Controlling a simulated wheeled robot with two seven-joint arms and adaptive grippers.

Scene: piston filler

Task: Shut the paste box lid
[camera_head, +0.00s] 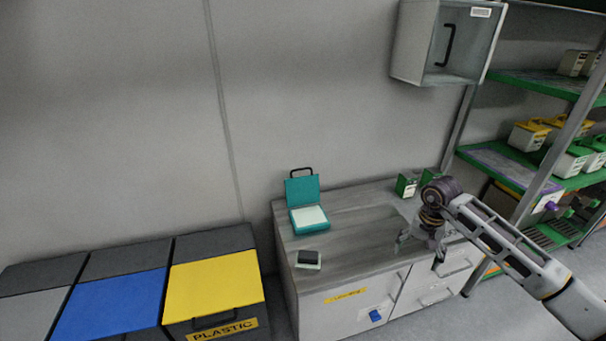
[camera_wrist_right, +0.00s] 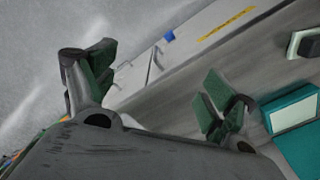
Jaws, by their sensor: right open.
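The teal paste box (camera_head: 309,219) stands on the counter near its back left, with a pale, flat content or surface inside. Its lid (camera_head: 302,190) stands raised at the back, with a dark handle on top. Part of the box (camera_wrist_right: 294,112) shows at the right edge of the right wrist view. My right gripper (camera_head: 420,250) is open and empty over the front right part of the counter, to the right of the box and apart from it. Its spread green-padded fingers (camera_wrist_right: 155,90) show in the right wrist view. My left gripper is not in view.
A small device with a dark top (camera_head: 308,259) lies on the counter (camera_head: 350,240) in front of the box. Small green-and-white containers (camera_head: 407,186) stand at the back right. A wall cabinet (camera_head: 447,42) hangs above; shelving (camera_head: 520,165) stands right, bins (camera_head: 215,275) left.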

